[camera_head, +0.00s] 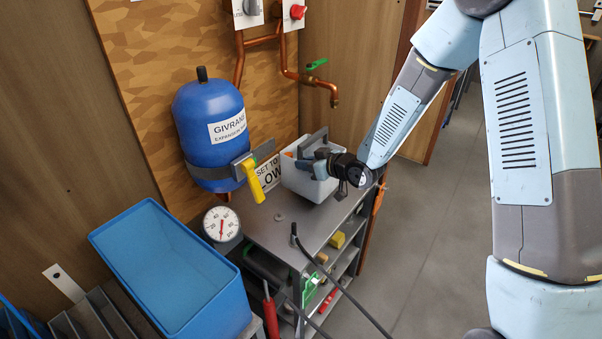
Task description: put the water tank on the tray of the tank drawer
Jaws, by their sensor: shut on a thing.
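A pale grey-white box-shaped container (308,186), which I take for the water tank, is at the back right of the metal cart top. A grey upright piece (312,142) rises at its upper side, with a bit of orange beside it. My gripper (316,166) reaches in from the right and is shut at the container's upper part. The dark wrist and fingers hide the exact grip, and I cannot tell whether the container touches the cart top. I cannot make out a tank drawer or its tray for certain.
A round gauge (221,223) and a blue open bin (170,265) are at lower left. The cart top (262,228) is partly clear; cables cross its front. Copper pipes (310,80) run above.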

